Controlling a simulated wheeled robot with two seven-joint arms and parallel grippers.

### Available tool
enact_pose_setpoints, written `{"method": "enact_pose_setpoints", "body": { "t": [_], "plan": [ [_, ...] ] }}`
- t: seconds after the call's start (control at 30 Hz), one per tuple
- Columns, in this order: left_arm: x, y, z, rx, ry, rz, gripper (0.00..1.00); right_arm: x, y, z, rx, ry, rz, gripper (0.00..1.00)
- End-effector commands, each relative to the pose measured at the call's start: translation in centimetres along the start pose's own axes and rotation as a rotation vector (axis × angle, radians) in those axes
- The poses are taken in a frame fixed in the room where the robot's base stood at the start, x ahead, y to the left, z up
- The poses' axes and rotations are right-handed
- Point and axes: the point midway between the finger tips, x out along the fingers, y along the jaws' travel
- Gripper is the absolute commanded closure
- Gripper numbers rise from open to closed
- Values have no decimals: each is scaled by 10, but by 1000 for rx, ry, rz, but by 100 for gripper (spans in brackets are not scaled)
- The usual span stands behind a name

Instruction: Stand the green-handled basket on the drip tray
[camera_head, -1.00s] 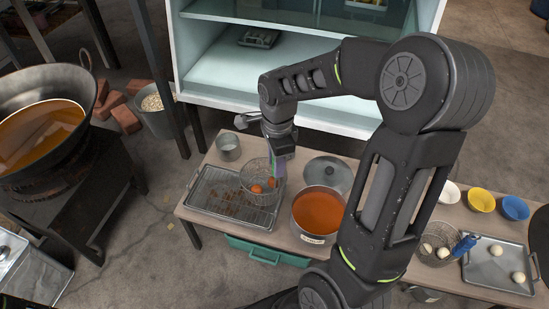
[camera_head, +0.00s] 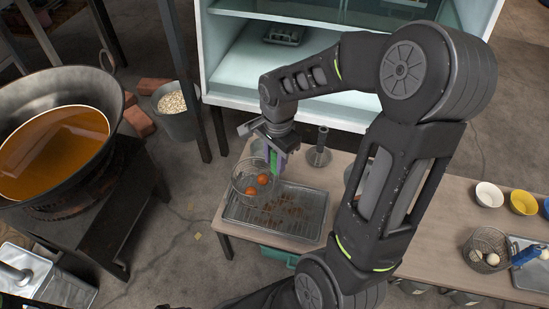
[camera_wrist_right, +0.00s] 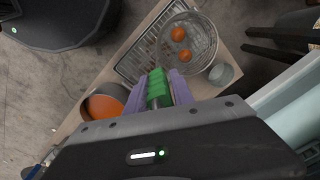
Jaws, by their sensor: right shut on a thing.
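The wire basket (camera_head: 247,181) holds two orange-brown balls. Its green handle (camera_wrist_right: 158,88) is between the purple fingers of my right gripper (camera_head: 275,158), which is shut on it. In the head view the basket overlaps the back left corner of the drip tray (camera_head: 310,232) and partly reaches past its edge. Whether its bottom touches the tray cannot be told. In the right wrist view the basket (camera_wrist_right: 200,52) covers one end of the tray (camera_wrist_right: 128,68). The tray is a metal grid with brown crumbs on it. My left gripper is not in view.
A metal cup (camera_wrist_right: 222,74) stands close beside the basket. An orange-filled pot (camera_wrist_right: 101,106) is near the tray; my right arm hides it in the head view. A second basket (camera_head: 486,249), bowls and a tray are at right. A wok of oil (camera_head: 55,145) stands left.

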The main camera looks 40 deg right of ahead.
Motion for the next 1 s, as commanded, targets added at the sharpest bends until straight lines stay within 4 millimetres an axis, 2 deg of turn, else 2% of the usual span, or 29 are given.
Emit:
{"method": "enact_pose_setpoints", "body": {
  "t": [0.27, 0.73, 1.0],
  "plan": [
    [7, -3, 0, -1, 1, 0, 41, 8, 0, 0, 1, 0, -2, 100],
    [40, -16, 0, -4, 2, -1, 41, 53, 2, 0, 1, 0, -1, 100],
    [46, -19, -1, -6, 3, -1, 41, 62, 2, 0, 1, 0, -2, 100]
  ]
}}
